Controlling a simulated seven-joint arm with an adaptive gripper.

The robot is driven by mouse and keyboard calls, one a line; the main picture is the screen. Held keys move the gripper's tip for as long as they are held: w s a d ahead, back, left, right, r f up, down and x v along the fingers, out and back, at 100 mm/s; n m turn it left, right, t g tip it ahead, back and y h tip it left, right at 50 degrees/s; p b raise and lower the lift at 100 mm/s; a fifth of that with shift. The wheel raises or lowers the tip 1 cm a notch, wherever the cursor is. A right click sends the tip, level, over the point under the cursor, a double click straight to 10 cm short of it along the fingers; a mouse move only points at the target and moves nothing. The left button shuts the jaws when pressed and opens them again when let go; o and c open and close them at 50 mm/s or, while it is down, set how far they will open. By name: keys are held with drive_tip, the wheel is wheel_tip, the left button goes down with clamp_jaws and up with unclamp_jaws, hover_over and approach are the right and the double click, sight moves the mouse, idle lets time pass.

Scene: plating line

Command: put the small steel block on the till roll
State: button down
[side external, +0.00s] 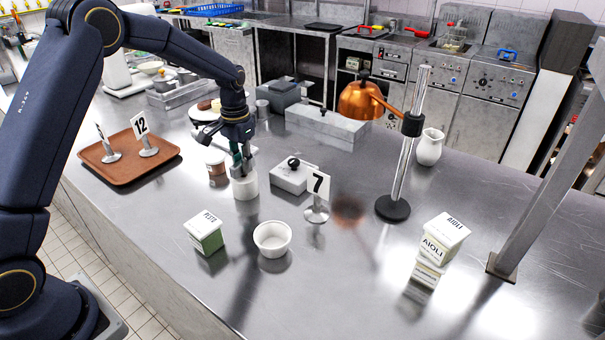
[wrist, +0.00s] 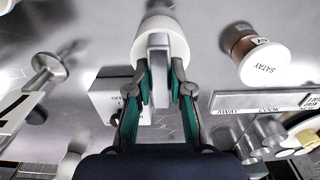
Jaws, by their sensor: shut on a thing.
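The till roll (side external: 245,187) is a short white cylinder standing upright on the steel counter. In the wrist view, the till roll (wrist: 160,23) lies at the top centre, beyond my fingertips. My gripper (side external: 240,165) points down directly over it. In the wrist view, my gripper (wrist: 158,72) has its green-padded fingers closed on both sides of the small steel block (wrist: 158,55), a narrow grey bar. The block overlaps the roll's top in that view. I cannot tell whether the block touches the roll. In the side view the fingers mostly hide the block.
A satay pot (side external: 216,167) stands close left of the roll. A pale box with a black knob (side external: 292,177) and a number 7 sign (side external: 317,190) stand right. A white bowl (side external: 272,238) and a green-sided tub (side external: 205,234) are in front.

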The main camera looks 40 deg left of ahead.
drive_tip(key=shift+f, duration=0.4)
drive_tip(key=shift+f, duration=0.15)
drive_tip(key=c, duration=1.1)
unclamp_jaws()
drive_tip(key=shift+o, duration=0.2)
